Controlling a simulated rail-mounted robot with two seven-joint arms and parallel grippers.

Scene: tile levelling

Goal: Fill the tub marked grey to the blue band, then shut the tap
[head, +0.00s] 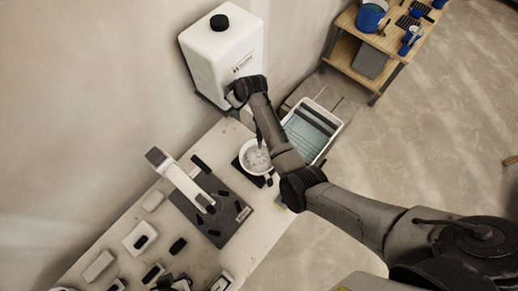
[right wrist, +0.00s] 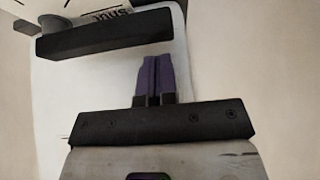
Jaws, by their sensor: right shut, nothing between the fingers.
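A white tub (head: 257,158) with grey, lumpy-looking contents stands on a dark pad at the bench's end. Its marking and blue band cannot be made out. A tall white canister (head: 222,55) with a black cap stands behind it. The tap is hidden behind my right arm in the head view. My right arm reaches up past the tub to the canister's lower front. In the right wrist view my right gripper (right wrist: 155,80) is shut and empty, its purple fingers before a white surface.
A tray (head: 327,122) of bluish water lies right of the tub. A dark board (head: 225,222) with a white upright device and several small blocks lie on the bench. A wooden shelf (head: 350,50) with blue buckets stands at upper right. A dark bar (right wrist: 105,38) crosses above my fingers.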

